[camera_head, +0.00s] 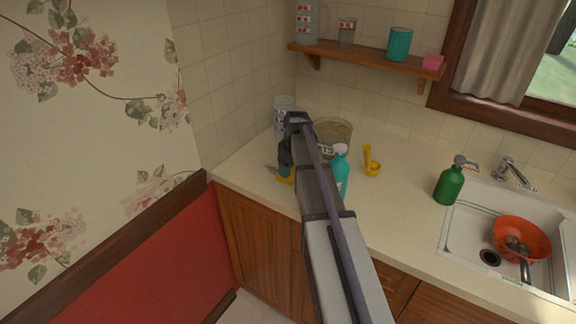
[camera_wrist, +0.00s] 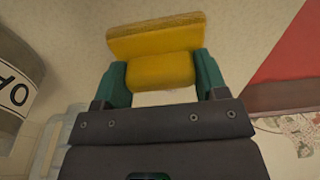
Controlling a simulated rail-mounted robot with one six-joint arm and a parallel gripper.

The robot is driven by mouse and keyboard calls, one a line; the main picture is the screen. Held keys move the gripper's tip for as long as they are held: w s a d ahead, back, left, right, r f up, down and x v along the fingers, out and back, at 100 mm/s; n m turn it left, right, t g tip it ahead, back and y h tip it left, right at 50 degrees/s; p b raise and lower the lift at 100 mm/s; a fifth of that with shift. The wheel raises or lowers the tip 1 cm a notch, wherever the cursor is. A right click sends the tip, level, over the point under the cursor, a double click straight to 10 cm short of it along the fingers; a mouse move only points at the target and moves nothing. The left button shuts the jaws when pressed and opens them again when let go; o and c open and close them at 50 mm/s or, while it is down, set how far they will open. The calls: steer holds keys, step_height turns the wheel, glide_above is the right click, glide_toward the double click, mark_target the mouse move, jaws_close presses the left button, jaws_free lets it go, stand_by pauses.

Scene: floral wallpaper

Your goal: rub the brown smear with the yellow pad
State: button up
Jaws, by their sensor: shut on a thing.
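The yellow pad (camera_wrist: 155,38) is held between the two green fingers of my gripper (camera_wrist: 160,78) in the wrist view. A wide flat yellow part lies beyond the thicker part in the fingers. In the head view a sliver of the pad (camera_head: 286,181) shows beside my gripper (camera_head: 284,172), low over the left end of the counter. I cannot tell whether the pad touches the counter. No brown smear can be made out in either view; my arm and the pad cover part of the counter there.
On the counter (camera_head: 400,215) stand a glass jar (camera_head: 334,135), a teal bottle (camera_head: 339,165), a yellow scoop (camera_head: 371,162) and a green pump bottle (camera_head: 449,185). The sink (camera_head: 465,237) holds an orange pan (camera_head: 521,238). A shelf (camera_head: 365,59) hangs above. The left wall bounds the counter.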

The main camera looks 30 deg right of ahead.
steer(key=shift+w+a, duration=0.4)
steer(key=shift+w, duration=0.35)
steer(key=shift+w+a, duration=0.35)
steer(key=shift+w, duration=0.4)
steer(key=shift+w+a, duration=0.65)
steer(key=shift+w, duration=0.5)
steer(key=shift+w+a, duration=0.6)
steer(key=shift+w, duration=0.55)
steer(key=shift+w+a, duration=0.65)
steer(key=shift+w, duration=0.5)
step_height(320, 180, up, 6)
steer(key=p, duration=0.6)
step_height(320, 180, up, 3)
steer(key=p, duration=0.3)
